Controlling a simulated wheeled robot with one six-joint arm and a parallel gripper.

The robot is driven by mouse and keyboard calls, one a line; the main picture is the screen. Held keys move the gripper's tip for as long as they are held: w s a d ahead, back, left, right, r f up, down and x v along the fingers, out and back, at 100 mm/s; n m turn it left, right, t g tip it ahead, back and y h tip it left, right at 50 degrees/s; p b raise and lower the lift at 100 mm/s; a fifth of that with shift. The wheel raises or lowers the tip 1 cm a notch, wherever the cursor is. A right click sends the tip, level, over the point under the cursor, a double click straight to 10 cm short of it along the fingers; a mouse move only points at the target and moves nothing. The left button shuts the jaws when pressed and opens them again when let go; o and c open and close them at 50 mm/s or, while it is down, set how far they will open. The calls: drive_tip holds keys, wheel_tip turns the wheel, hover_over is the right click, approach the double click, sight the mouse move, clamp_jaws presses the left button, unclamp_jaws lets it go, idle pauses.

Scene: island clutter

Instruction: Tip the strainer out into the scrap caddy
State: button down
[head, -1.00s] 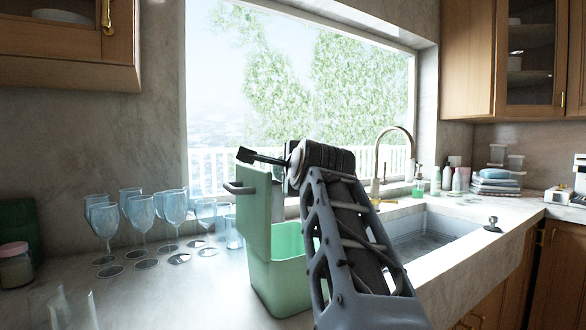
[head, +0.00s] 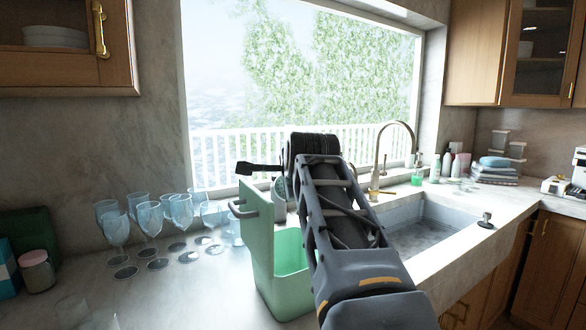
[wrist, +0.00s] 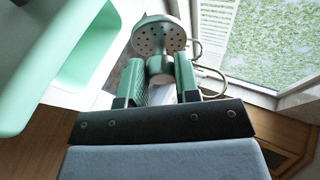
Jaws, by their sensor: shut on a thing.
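The scrap caddy (head: 285,300) is a green open-topped bin with a tall back panel and a grey handle. It stands on the counter left of the sink, and its green wall and rim show at the left of the wrist view (wrist: 25,75). The strainer (wrist: 153,38) is a round, perforated metal disc with a stem. My gripper (wrist: 160,78) is shut on the stem, with the disc beyond the fingertips. In the wrist view the strainer is to the right of the caddy, apart from it in the picture. My arm hides the gripper's grip in the head view.
Several stemmed glasses (head: 150,218) stand left of the caddy. The sink (head: 425,222) with a curved faucet (head: 393,140) lies to the right. A small black-knobbed plug (head: 486,220) sits at the sink's edge. Window behind.

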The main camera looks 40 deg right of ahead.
drive_tip(key=shift+w+r+n+g+y+p, duration=0.35)
drive_tip(key=shift+g+p, duration=0.5)
drive_tip(key=shift+p, duration=1.25)
drive_tip(key=shift+w+r+n+g+y+p, duration=0.15)
drive_tip(key=shift+r+g+p, duration=0.5)
drive_tip(key=shift+p, duration=1.4)
drive_tip(key=g+p, duration=0.1)
drive_tip(key=p, duration=0.3)
drive_tip(key=w+g+p, duration=0.1)
drive_tip(key=g+p, duration=0.1)
drive_tip(key=p, duration=0.2)
drive_tip(key=shift+d+r+g+y, duration=0.1)
drive_tip(key=shift+r+g+y, duration=0.1)
drive_tip(key=shift+g+y, duration=0.1)
drive_tip(key=g+p, duration=0.2)
drive_tip(key=p, duration=0.3)
drive_tip(key=w+n+g+p, duration=0.1)
drive_tip(key=g+p, duration=0.1)
drive_tip(key=p, duration=0.3)
drive_tip(key=shift+w+d+y, duration=0.15)
drive_tip(key=shift+w+y, duration=0.05)
drive_tip(key=shift+y, duration=0.2)
drive_tip(key=shift+w+g+p, duration=0.1)
drive_tip(key=shift+g+p, duration=0.2)
drive_tip(key=shift+p, duration=0.15)
drive_tip(key=shift+f, duration=0.15)
